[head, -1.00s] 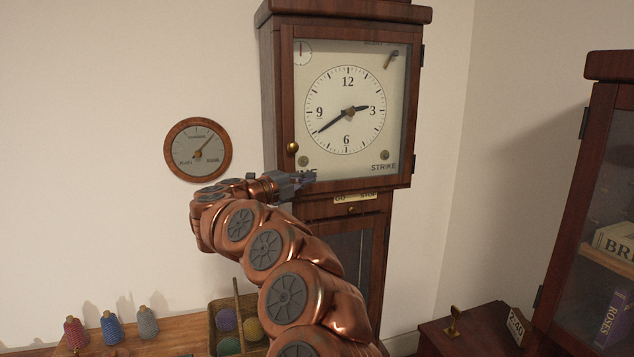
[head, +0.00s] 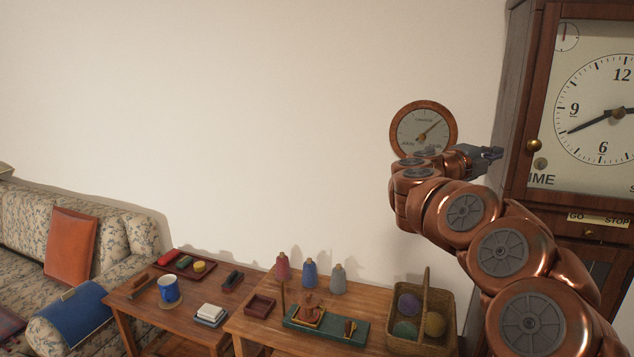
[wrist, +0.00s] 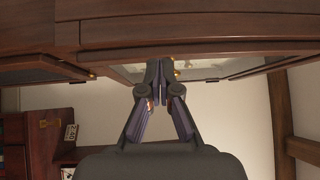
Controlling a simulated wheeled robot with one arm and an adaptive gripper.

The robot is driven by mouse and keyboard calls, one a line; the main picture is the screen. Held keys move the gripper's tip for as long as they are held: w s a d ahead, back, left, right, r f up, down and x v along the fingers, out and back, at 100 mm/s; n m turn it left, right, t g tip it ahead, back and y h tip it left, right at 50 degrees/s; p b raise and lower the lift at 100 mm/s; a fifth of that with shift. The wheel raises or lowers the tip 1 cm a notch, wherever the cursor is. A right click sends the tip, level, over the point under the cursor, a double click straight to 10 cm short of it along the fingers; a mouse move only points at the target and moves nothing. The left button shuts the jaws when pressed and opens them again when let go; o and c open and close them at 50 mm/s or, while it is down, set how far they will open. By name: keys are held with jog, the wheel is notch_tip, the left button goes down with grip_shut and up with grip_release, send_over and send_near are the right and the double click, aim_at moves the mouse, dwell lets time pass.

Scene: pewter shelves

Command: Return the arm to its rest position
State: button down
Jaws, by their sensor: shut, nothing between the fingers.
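My copper arm (head: 466,212) is raised and bent in the head view, reaching up from the lower right. My gripper (head: 492,153) is at its end, in front of the wall between the round dial and the tall clock. In the wrist view my gripper (wrist: 159,70) has its fingertips together with nothing held. Beyond the fingertips there is dark wood casework with a pane and small brass parts. The gripper looks apart from the clock's door, though the exact gap is hard to judge.
The tall clock (head: 525,95) stands at the right edge, close to my gripper. A round dial (head: 424,130) hangs behind my arm. Below are a wicker basket (head: 436,340), several spools and a blue mug (head: 168,290) on low tables. A floral sofa (head: 35,225) is at left.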

jog(key=w+a+r+n+t+y, duration=0.2)
jog(key=a+r+n+t+y, duration=0.2)
jog(key=a+n+t+y, duration=0.45)
jog(key=w+a+r+n+t+y, duration=0.25)
jog(key=a+r+n, duration=0.2)
jog(key=a, duration=0.65)
jog(key=s+a+f+n+g+y, duration=0.2)
jog(key=s+a+f+n+y, duration=0.35)
jog(key=a, duration=0.25)
jog(key=s+a+f+n+g+y, duration=0.2)
jog(key=s+a+f+n+y, duration=0.2)
jog(key=a+f+n+y, duration=0.25)
jog(key=s+a+f+n+g+h, duration=0.15)
jog(key=s+f+n+g, duration=0.5)
jog(key=s+f, duration=1.05)
jog(key=s+d+f+g+h, duration=0.1)
jog(key=s+d+f+g, duration=0.2)
jog(key=s, duration=0.6)
jog(key=s+d+f+g+h, duration=0.2)
jog(key=s+d+f+g, duration=0.2)
jog(key=s, duration=0.5)
jog(key=s+d+f+g+h, duration=0.1)
jog(key=s+d+f+g, duration=0.2)
jog(key=s, duration=0.6)
jog(key=shift+s+d+f+m+p, duration=0.3)
jog(key=shift+s+d+f+m, duration=0.1)
jog(key=shift+d, duration=0.3)
